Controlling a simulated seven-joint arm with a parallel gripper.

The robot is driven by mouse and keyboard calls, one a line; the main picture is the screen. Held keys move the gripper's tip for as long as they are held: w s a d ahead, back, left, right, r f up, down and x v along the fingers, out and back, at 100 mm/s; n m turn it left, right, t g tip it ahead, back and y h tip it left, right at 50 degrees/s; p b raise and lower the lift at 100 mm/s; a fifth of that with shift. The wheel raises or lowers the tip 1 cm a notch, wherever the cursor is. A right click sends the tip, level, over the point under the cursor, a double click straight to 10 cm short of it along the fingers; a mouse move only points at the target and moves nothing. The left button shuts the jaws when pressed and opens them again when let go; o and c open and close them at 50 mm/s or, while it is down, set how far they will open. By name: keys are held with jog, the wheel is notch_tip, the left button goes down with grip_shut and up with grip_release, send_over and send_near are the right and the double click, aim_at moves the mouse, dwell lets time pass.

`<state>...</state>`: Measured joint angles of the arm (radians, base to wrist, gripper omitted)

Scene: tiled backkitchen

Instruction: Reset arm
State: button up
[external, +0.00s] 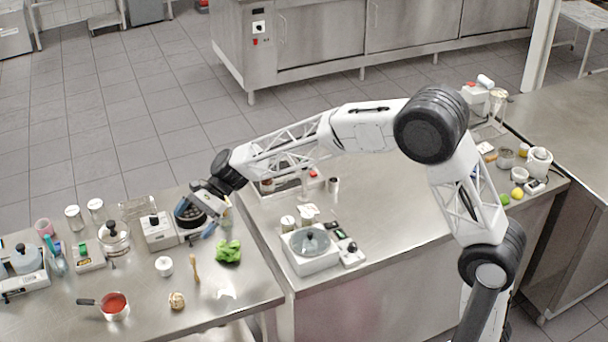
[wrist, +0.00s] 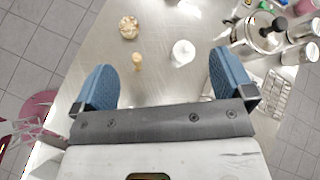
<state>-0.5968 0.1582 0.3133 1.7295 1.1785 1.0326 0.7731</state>
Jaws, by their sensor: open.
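My gripper (wrist: 163,88) is open in the wrist view, with its two blue fingers wide apart and nothing between them. In the external view my gripper (external: 215,222) hangs over the right part of the left steel table (external: 240,292), just above the green leafy bunch (external: 228,252). My arm reaches across from the right side of the picture. Below and beyond the fingers in the wrist view are a small wooden item (wrist: 137,61), a white lidded jar (wrist: 183,52) and a round tan item (wrist: 129,27).
A red-filled saucepan (external: 115,306), a glass pot (external: 113,238) and a white scale-like device (external: 158,230) stand on the left table. On the middle counter are another white device with a round pan (external: 310,246) and several small items. The counter's middle (external: 400,205) is clear.

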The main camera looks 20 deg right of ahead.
jog(key=s+d+r+n+t+h, duration=0.1)
jog(key=s+d+r+n+t, duration=0.2)
jog(key=d, duration=0.8)
jog(key=s+d+r+n+h, duration=0.15)
jog(key=s+d+r, duration=0.3)
jog(key=d, duration=0.65)
jog(key=s+d+r+n+t+h, duration=0.15)
jog(key=d+r, duration=0.35)
jog(key=d, duration=0.5)
jog(key=s+d+n+t+h, duration=0.4)
jog(key=s+d+t+h, duration=0.15)
jog(key=s+d, duration=1.9)
notch_tip(320, 180, down, 9)
jog(key=w+d+g+h, duration=0.1)
jog(key=w+g, duration=0.2)
jog(key=shift+d+f+g, duration=0.2)
jog(key=shift+d+g, duration=0.15)
jog(key=shift+g, duration=0.05)
